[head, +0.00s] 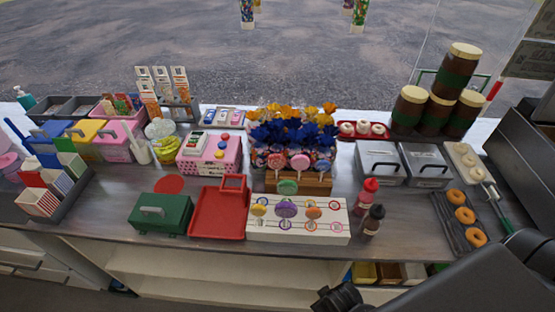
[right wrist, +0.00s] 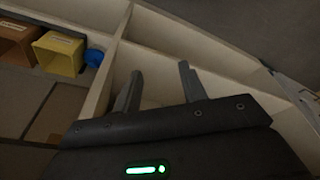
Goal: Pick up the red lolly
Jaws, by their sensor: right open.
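In the head view, several round lollies stand by a wooden stand (head: 310,184) near the counter's middle. A pinkish-red lolly (head: 276,161) is at its left, a paler pink lolly (head: 299,161) to its right, and a green lolly (head: 288,187) in front. A white board (head: 297,236) holds a yellow lolly (head: 259,210), a purple lolly (head: 285,209) and an orange lolly (head: 313,212); its rightmost ring shows no lolly. My right gripper (right wrist: 160,85) is open and empty, by the shelves below the counter, away from the lollies. My left gripper is out of view.
A red tray (head: 218,218) lies left of the board. A red bottle (head: 367,192) and a dark bottle (head: 374,219) stand right of it. A doughnut tray (head: 446,222) is farther right. Under the counter are a yellow bin (right wrist: 60,52) and a brown bin (right wrist: 15,42).

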